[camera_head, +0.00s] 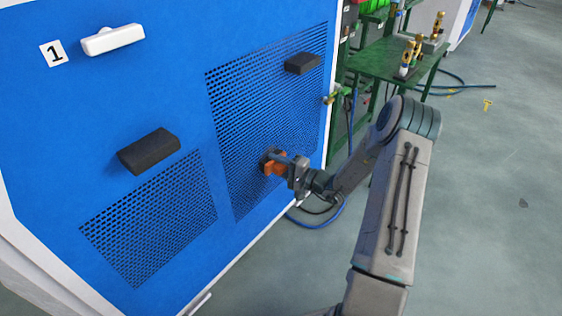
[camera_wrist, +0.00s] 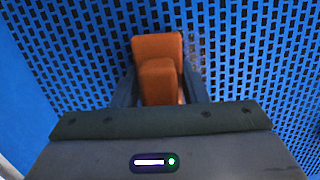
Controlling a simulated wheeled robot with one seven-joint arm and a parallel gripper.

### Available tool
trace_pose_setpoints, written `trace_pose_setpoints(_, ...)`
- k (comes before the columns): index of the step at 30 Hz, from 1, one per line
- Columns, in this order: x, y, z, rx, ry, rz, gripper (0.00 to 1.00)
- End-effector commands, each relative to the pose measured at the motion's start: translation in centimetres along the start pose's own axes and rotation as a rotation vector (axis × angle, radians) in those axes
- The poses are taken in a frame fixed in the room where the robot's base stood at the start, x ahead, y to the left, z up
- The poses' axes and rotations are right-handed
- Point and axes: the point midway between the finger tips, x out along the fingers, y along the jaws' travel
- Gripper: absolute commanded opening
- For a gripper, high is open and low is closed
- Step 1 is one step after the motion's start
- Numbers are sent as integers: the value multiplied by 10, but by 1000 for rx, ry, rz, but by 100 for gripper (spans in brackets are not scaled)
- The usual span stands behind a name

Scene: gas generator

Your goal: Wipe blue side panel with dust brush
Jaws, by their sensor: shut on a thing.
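The blue side panel (camera_head: 165,75) fills the left of the head view, with two perforated vent areas. My gripper (camera_head: 274,163) is in front of the larger perforated area (camera_head: 240,110), near its lower right part. It is shut on an orange-brown block-like handle, which I take as the dust brush (camera_head: 275,169). In the wrist view the brush (camera_wrist: 158,60) sits between the two dark fingers, with the perforated panel (camera_wrist: 80,45) close behind. The bristles are hidden, and I cannot tell whether they touch the panel.
Two black handles (camera_head: 149,151) (camera_head: 303,63) and a white handle (camera_head: 112,39) stick out from the panel. A green metal table (camera_head: 395,62) with brass fittings stands beyond its right edge. A blue hose lies on the floor below. The grey floor (camera_head: 480,200) at right is mostly clear.

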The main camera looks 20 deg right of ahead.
Motion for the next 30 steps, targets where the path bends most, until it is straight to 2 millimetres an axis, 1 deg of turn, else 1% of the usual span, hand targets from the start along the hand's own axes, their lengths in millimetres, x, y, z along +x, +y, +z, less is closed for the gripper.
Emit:
trace_pose_setpoints(1, 2, 0, 6, 1, -5, -2, 22)
trace_pose_setpoints(8, 2, 0, 12, -1, -3, -2, 22)
trace_pose_setpoints(21, 3, 3, 45, 0, 2, -1, 22)
trace_pose_setpoints(26, 4, 2, 47, -1, 2, -1, 22)
trace_pose_setpoints(30, 6, -6, 48, -3, 1, -1, 22)
